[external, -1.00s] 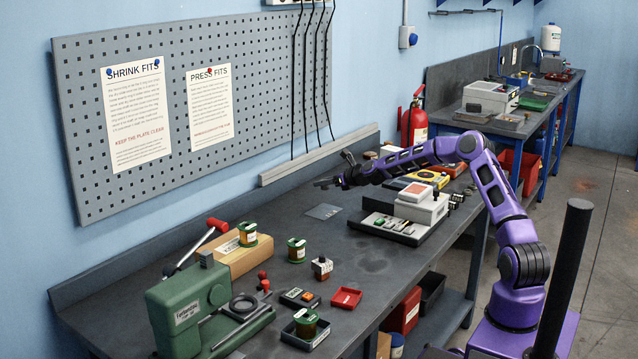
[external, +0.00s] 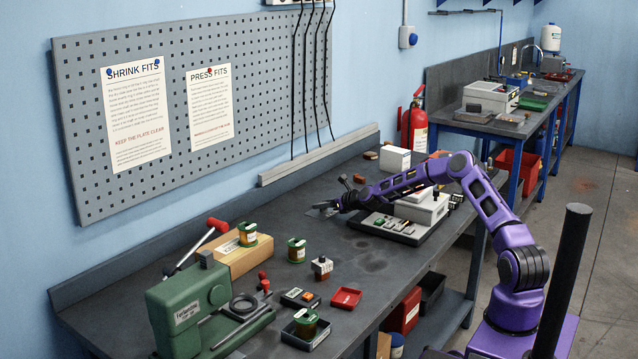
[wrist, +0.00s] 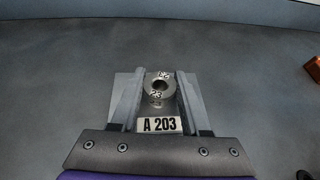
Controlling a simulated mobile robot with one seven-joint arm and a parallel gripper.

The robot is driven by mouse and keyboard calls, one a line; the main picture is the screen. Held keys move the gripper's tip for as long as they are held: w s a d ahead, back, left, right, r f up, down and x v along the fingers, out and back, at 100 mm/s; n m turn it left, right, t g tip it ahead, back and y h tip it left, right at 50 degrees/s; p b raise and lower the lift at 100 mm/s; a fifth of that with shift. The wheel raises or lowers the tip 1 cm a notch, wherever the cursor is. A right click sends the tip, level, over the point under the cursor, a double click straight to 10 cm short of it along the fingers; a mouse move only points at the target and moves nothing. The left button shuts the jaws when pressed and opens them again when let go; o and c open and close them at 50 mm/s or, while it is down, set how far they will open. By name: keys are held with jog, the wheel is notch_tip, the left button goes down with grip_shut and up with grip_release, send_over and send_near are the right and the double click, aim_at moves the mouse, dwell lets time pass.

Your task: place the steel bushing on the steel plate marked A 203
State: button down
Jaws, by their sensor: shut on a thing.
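The steel bushing (wrist: 159,87) is a small grey ring with pale markings, seen from above in the wrist view. My gripper (wrist: 159,92) is shut on it, with one finger on each side. The steel plate (wrist: 121,85) lies below the bushing and fingers, and its front label reads A 203. The bushing appears over the plate; I cannot tell whether it touches it. In the external view my gripper (external: 324,206) is low over the bench, covering part of the plate, and the bushing cannot be made out.
A control unit with buttons (external: 398,228) stands right of my gripper, close under my forearm. A white box (external: 395,158) is behind the arm. Spools, a red tray (external: 346,298) and a green press (external: 188,305) are nearer the camera.

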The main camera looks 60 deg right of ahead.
jog(key=shift+r, duration=0.1)
jog(key=shift+c, duration=1.9)
grip_release()
jog(key=shift+s+r, duration=0.1)
jog(key=v, duration=1.1)
jog(key=shift+s+a+r, duration=0.1)
jog(key=shift+s, duration=0.25)
